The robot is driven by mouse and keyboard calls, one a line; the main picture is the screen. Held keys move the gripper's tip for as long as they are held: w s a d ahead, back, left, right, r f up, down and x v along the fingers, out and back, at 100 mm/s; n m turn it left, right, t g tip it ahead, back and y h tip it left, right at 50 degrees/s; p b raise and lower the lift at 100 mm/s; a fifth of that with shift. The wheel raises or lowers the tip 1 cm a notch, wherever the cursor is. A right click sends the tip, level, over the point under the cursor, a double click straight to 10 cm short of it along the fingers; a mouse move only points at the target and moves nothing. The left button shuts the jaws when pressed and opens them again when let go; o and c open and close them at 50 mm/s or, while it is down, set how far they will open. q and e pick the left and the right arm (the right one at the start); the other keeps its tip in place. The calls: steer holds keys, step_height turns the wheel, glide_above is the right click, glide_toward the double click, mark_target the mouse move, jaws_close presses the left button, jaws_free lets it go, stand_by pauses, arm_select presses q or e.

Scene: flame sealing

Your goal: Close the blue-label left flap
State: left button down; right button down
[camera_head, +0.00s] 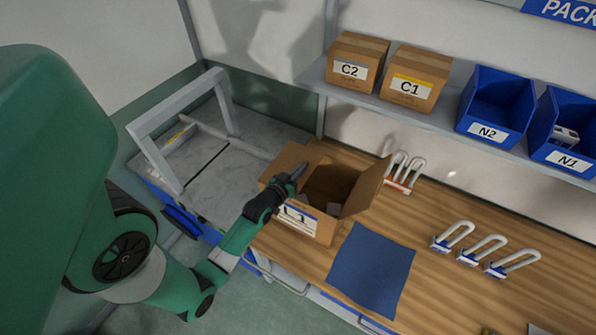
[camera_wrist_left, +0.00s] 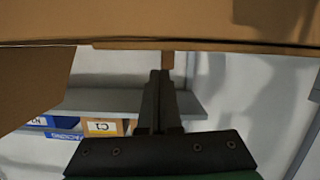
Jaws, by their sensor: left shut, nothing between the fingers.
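An open cardboard box (camera_head: 322,228) with a blue-edged label on its front stands on the wooden bench. Its right flap (camera_head: 368,187) stands up and leans outward. Cardboard (camera_head: 290,160) also shows at the box's back left, partly behind my gripper; I cannot tell its exact angle. My left gripper (camera_head: 298,171) is shut and empty, at the left side of the box opening. In the left wrist view the closed fingers (camera_wrist_left: 160,78) point toward a cardboard edge (camera_wrist_left: 190,22) that spans the top. Contact cannot be told. My right gripper is not in view.
A blue mat (camera_head: 371,268) lies right of the box. A grey frame (camera_head: 180,125) stands left. The shelf above holds boxes (camera_head: 413,78) and blue bins (camera_head: 495,104).

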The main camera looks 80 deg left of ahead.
arm_select(q)
step_height(320, 180, up, 5)
steer(key=p, duration=0.4)
steer(key=f+b+v, duration=0.1)
steer(key=v, duration=0.8)
steer(key=shift+s+d, duration=0.2)
steer(key=shift+d, duration=0.25)
steer(key=shift+r, duration=0.1)
